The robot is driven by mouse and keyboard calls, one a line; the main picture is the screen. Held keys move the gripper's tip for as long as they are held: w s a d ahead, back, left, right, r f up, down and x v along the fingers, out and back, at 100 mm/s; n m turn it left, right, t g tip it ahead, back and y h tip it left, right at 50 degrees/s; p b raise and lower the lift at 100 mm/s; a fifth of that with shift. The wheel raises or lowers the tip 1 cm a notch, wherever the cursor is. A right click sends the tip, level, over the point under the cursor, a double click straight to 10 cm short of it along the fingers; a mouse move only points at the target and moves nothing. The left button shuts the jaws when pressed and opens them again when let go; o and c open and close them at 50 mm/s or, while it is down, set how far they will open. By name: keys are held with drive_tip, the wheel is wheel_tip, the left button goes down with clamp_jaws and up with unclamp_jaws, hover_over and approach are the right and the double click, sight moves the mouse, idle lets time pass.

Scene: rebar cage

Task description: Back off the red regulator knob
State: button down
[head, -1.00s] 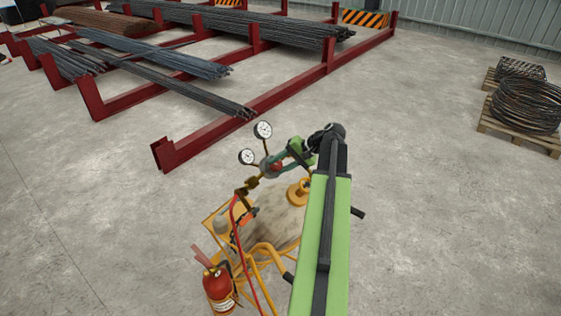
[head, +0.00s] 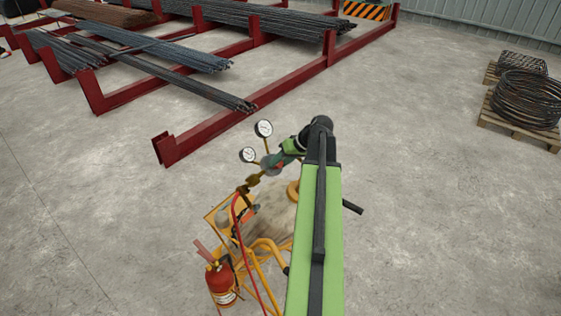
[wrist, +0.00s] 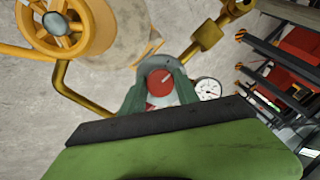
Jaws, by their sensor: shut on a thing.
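The red regulator knob (wrist: 160,84) shows in the wrist view as a round red disc with a pale mark, set in the grey regulator body (wrist: 158,64). My gripper (wrist: 160,92) has its two green fingers on either side of the knob and is shut on it. In the head view my gripper (head: 277,157) reaches the regulator from the right, and the knob is mostly hidden behind it. Two white-faced gauges, an upper one (head: 263,128) and a lower one (head: 248,155), stand on the regulator. One gauge (wrist: 208,89) also shows right of the knob in the wrist view.
The regulator sits over a yellow cylinder cart (head: 262,246) with a red hose (head: 243,255). A red fire extinguisher (head: 221,284) hangs at its left. A red rebar rack (head: 215,130) lies behind.

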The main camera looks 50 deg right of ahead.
drive_tip(key=shift+f, duration=0.1)
idle(0.3)
drive_tip(key=c, duration=0.9)
unclamp_jaws()
